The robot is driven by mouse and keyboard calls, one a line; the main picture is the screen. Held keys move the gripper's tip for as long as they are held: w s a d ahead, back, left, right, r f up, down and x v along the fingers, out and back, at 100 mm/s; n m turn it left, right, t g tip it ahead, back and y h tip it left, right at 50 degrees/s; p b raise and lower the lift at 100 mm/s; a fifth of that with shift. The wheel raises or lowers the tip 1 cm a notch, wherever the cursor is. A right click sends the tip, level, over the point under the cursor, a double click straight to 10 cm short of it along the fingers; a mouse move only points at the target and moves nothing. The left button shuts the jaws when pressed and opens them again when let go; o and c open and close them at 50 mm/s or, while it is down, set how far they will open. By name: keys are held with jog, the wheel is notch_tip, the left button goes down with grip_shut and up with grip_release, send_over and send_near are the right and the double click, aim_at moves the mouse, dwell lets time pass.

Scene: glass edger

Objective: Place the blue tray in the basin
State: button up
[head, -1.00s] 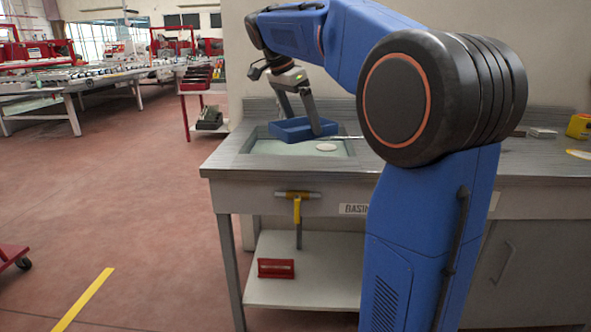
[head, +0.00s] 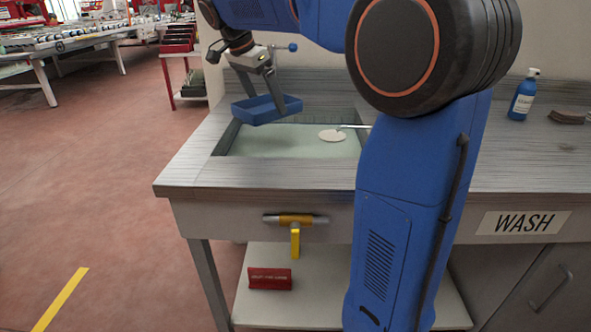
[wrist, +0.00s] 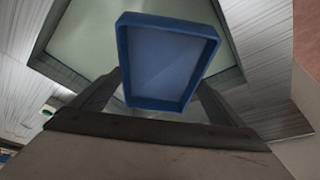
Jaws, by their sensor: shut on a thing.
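The blue tray (head: 262,110) is a shallow open box. My gripper (head: 266,90) is shut on it and holds it at the far left part of the basin, slightly tilted. I cannot tell whether the tray touches the basin edge. The basin (head: 250,142) is a sunken rectangle with a pale green floor in the grey counter. In the wrist view the tray (wrist: 168,62) lies between both fingers, with the basin (wrist: 85,40) behind it. My arm hides the right end of the basin in the head view.
A white round disc (head: 332,136) and a thin rod (head: 354,126) are at the basin's right. A blue spray bottle (head: 522,98) stands on the counter at right. A yellow-handled valve (head: 295,238) is on the front, above a shelf with a red block (head: 270,278).

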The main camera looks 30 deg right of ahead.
jog(key=f, duration=1.2)
jog(key=a+f, duration=0.1)
jog(key=f, duration=0.5)
jog(key=shift+w+f, duration=0.1)
jog(key=shift+f, duration=0.2)
jog(key=shift+f, duration=0.15)
jog(key=o, duration=1.2)
jog(key=v, duration=1.2)
jog(key=shift+d, duration=0.1)
